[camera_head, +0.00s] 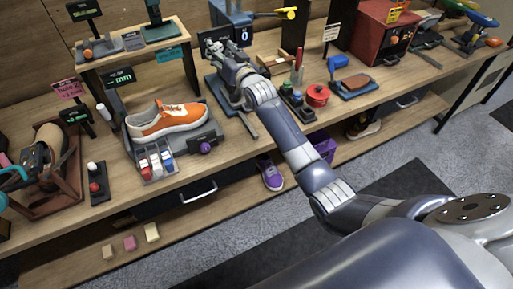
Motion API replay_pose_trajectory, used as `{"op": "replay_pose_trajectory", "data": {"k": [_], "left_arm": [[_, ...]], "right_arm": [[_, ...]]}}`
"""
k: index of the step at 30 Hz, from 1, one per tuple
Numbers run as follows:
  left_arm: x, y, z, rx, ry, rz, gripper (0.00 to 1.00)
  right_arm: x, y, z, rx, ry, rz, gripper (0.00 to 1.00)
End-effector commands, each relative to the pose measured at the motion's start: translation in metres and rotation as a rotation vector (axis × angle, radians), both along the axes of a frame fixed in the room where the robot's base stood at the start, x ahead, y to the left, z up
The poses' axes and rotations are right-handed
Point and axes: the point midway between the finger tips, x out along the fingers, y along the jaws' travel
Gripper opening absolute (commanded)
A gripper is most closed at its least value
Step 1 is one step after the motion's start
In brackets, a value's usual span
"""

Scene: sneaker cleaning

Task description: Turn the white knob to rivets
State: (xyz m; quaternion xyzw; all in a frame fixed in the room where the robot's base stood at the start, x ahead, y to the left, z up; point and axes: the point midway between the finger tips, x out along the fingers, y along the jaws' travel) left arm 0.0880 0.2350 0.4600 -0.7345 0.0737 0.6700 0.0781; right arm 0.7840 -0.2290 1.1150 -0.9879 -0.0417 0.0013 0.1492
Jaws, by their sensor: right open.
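My right arm reaches in from the lower right across the bench. My right gripper (217,48) is at the back of the bench, in front of a blue device (231,14) with a yellow-tipped lever and a dark display panel. The gripper is open, close to the panel; whether it touches anything there is unclear. I cannot make out a white knob at this panel; the gripper and wrist cover part of the device. My left gripper is out of view.
An orange sneaker (168,118) rests on a grey stand with small bottles in front. A red pot (318,95) and a red box-shaped machine (379,32) stand to the right. A purple shoe (270,173) lies on the lower shelf.

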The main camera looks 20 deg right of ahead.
Motion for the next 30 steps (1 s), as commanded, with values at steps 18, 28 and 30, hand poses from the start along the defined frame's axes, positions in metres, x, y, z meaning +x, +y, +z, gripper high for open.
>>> {"op": "replay_pose_trajectory", "data": {"k": [18,28,30], "left_arm": [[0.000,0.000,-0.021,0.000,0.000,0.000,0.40],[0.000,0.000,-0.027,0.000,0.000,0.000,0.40],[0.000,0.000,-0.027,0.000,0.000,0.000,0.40]], "right_arm": [[-0.083,-0.007,-0.001,-0.215,-0.009,0.001,0.46],[-0.116,-0.008,-0.037,-0.228,0.069,0.003,0.46],[-0.119,-0.007,-0.050,-0.233,0.095,0.004,0.46]]}}
